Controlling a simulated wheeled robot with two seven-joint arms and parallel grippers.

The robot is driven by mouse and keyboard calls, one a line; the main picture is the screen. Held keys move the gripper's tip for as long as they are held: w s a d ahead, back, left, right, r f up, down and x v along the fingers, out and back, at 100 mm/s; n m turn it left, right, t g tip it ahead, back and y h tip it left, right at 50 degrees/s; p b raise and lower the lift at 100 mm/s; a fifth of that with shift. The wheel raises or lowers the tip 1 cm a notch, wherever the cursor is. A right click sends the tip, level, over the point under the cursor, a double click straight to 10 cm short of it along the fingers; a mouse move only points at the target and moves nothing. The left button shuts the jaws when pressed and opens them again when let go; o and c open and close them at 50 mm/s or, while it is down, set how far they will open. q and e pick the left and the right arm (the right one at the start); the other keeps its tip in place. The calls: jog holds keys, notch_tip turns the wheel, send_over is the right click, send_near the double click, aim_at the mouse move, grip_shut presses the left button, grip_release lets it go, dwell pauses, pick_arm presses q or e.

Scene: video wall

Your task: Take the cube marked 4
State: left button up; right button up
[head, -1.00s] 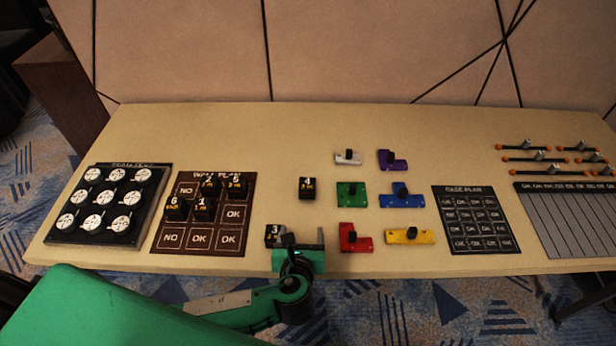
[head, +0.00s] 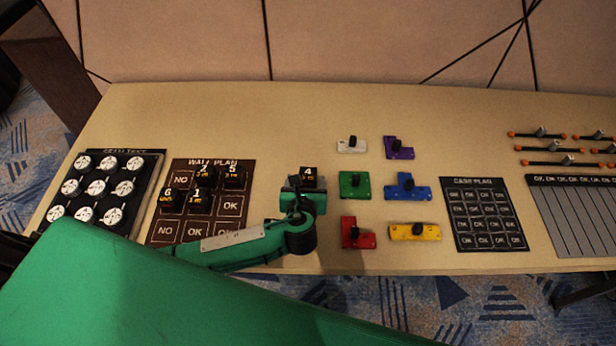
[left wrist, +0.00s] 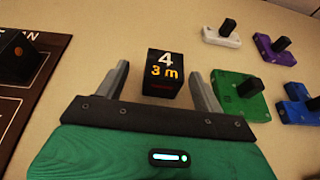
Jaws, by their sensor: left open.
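The black cube marked 4 (head: 308,176) stands on the table, with "4" and "3 m" on it in the left wrist view (left wrist: 165,72). My left gripper (head: 304,188) is open, right at the near side of the cube. In the left wrist view its two fingers (left wrist: 158,88) point at the cube, one on each side, with a gap between each finger and the cube. In the head view the gripper hides the cube's near part. My right gripper is not in view.
The wall plan board (head: 232,209) at left holds several black cubes, including ones marked 5 and 6. Coloured blocks, such as the green one (head: 348,191), lie close to the right. The case plan board (head: 462,229) is further right. Bare table lies behind the cube.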

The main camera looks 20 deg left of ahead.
aim_at(308, 173)
pick_arm(q)
jog(key=shift+d+x, duration=0.2)
jog(key=shift+x, duration=2.35)
jog(key=shift+c, duration=0.4)
jog(key=c, duration=1)
